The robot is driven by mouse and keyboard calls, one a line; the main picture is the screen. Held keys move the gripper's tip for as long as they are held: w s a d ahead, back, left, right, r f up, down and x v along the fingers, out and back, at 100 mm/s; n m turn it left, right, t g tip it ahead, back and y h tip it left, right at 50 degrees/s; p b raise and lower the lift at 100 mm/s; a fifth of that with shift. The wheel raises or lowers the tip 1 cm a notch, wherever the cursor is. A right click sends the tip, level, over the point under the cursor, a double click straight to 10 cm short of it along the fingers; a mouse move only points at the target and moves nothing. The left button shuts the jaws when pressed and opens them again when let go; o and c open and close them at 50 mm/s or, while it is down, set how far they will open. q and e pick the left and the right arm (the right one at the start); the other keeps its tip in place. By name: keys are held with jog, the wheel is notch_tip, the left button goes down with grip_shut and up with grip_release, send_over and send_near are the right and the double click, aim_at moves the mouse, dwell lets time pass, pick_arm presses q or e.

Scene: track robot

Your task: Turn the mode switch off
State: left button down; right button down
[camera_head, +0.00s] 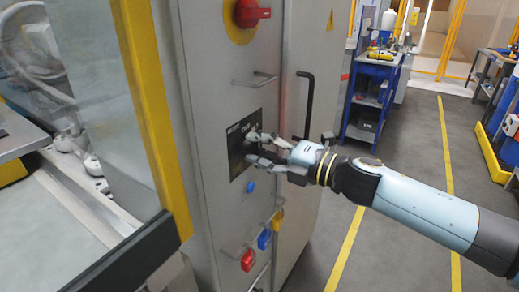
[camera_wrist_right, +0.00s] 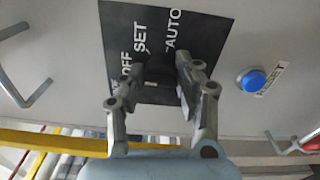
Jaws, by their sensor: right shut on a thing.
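The mode switch is a dark knob (camera_wrist_right: 156,88) on a black plate (camera_wrist_right: 192,22) lettered OFF, SET and AUTO. The plate also shows on the grey cabinet front in the head view (camera_head: 234,150). My right gripper (camera_head: 250,148) reaches the plate from the right. In the right wrist view its two fingers (camera_wrist_right: 160,75) stand on either side of the knob, shut on it. The fingers hide much of the knob, and I cannot tell for sure which position it points to. My left gripper is not in view.
A red rotary handle (camera_head: 252,13) sits high on the cabinet. A blue button (camera_wrist_right: 252,81) is beside the plate. Yellow, blue and red tags (camera_head: 264,239) hang below. A yellow-framed glass guard (camera_head: 150,100) stands at left.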

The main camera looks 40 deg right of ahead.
jog(key=shift+f, duration=0.2)
jog(key=c, duration=0.9)
grip_release()
jog(key=shift+r, duration=0.1)
jog(key=shift+c, duration=0.2)
jog(key=v, duration=1.2)
